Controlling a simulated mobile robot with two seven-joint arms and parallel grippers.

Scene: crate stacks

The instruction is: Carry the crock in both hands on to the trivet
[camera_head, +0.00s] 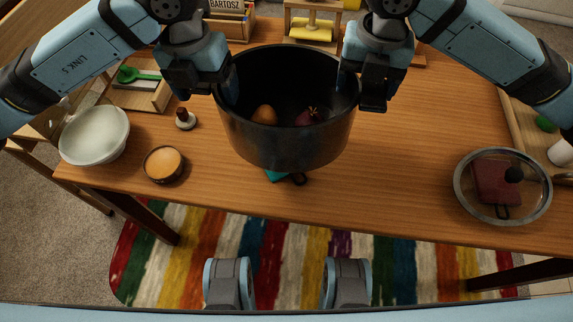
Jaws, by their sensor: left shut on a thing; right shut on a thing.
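The crock is a large black pot (290,140), upright, in the middle of the head view. An orange-brown round item (265,114) and a dark red item (308,117) lie inside it. My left gripper (228,90) is shut on the pot's left rim, and my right gripper (348,84) is shut on its right rim. A teal flat piece with a black loop (277,176), possibly the trivet, peeks out below the pot's front; the pot hides most of it. I cannot tell whether the pot touches it or hangs above it.
A white bowl (94,136), a small orange-filled bowl (164,165) and a small bottle (185,119) stand at the left. Wooden crates (230,25) stand behind. The table between pot and lid is clear.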

